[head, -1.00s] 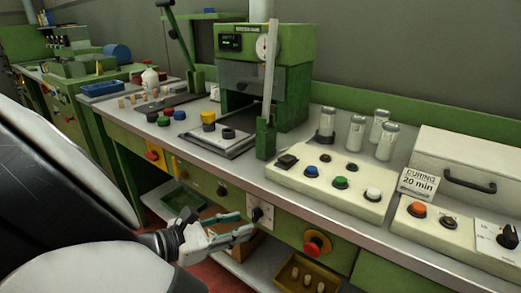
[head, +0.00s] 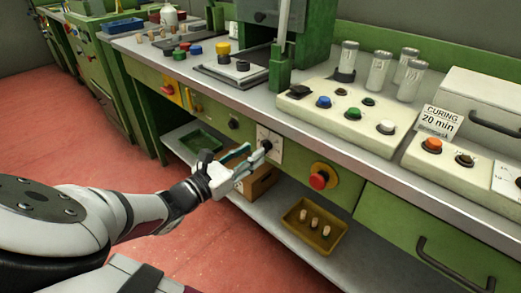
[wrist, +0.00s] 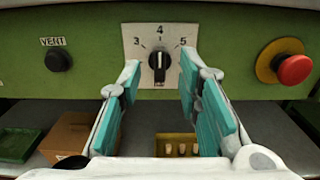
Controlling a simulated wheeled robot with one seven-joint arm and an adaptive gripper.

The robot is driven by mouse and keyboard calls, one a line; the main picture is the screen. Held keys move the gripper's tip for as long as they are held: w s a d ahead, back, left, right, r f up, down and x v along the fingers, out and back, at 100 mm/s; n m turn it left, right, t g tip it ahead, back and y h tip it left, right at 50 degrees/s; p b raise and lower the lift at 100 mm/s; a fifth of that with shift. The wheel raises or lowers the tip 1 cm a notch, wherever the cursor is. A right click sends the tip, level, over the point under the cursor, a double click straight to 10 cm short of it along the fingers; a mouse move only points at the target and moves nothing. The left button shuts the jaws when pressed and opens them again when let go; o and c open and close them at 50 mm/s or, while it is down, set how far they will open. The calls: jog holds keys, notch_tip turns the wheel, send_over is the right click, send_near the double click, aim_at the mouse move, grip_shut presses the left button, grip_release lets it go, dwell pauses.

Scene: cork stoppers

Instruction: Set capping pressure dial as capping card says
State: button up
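The dial (wrist: 159,66) is a black knob on a white plate (wrist: 132,44) marked 3, 4 and 5, set in the green bench front. Its white pointer line looks upright, towards the 4. The dial plate also shows in the head view (head: 276,152), partly behind my fingers. My gripper (wrist: 160,82) is open, with one teal-padded finger on each side of the dial in the wrist view. Whether the fingertips reach around the knob I cannot tell. In the head view my gripper (head: 254,153) is at the bench front. I see no readable capping card.
A red button (wrist: 293,69) on a yellow ring is right of the dial, and a black VENT knob (wrist: 58,60) is left. A lower shelf holds a tray with corks (head: 288,224) and a cardboard box (head: 262,183). A card (head: 437,121) on the bench reads "CURING 20 min".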

aim_at(265, 147)
jog(key=b+x, duration=0.1)
jog(key=x, duration=0.3)
jog(key=shift+w+d, duration=0.1)
jog(key=shift+w, duration=0.05)
grip_shut()
